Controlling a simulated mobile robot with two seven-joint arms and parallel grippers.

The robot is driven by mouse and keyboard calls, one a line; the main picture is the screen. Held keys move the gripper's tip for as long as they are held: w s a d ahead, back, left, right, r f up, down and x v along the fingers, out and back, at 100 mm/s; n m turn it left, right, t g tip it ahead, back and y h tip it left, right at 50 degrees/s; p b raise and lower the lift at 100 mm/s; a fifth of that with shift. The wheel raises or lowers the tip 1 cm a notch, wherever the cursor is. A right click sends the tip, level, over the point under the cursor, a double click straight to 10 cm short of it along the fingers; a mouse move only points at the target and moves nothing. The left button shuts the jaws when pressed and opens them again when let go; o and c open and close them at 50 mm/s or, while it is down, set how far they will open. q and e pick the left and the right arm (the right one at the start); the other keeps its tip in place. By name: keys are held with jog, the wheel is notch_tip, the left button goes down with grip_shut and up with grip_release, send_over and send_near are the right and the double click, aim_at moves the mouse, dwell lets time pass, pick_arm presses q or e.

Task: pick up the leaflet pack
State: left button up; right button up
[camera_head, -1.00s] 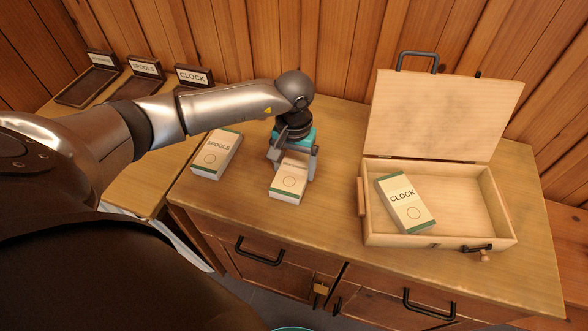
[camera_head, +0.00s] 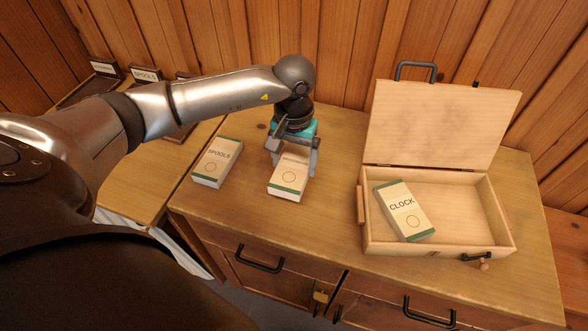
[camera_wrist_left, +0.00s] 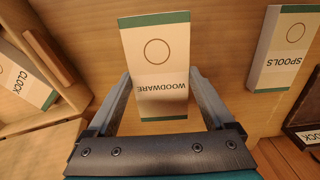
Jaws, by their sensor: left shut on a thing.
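The woodware leaflet pack (camera_head: 288,178), a white box with green end bands, is between the fingers of my left gripper (camera_head: 292,166). The wrist view shows its WOODWARE label and circle (camera_wrist_left: 157,50), with one finger along each side; the left gripper (camera_wrist_left: 161,78) is shut on it. The pack seems slightly raised off the desk; the gap beneath is hard to see. The spools pack (camera_head: 218,162) lies to its left on the desk. The clock pack (camera_head: 402,210) lies tilted in the open case. My right gripper is not in view.
The open wooden case (camera_head: 480,243) stands at the right, lid (camera_head: 440,125) up, with free room inside. Small labelled trays (camera_head: 88,88) stand at the back left, partly hidden by my left arm. The desk (camera_head: 335,190) is clear between the held pack and case.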

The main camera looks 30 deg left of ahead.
aim_at(294, 165)
pick_arm(q)
notch_tip(294, 165, up, 15)
jog(key=p, duration=0.1)
jog(key=shift+r, duration=0.15)
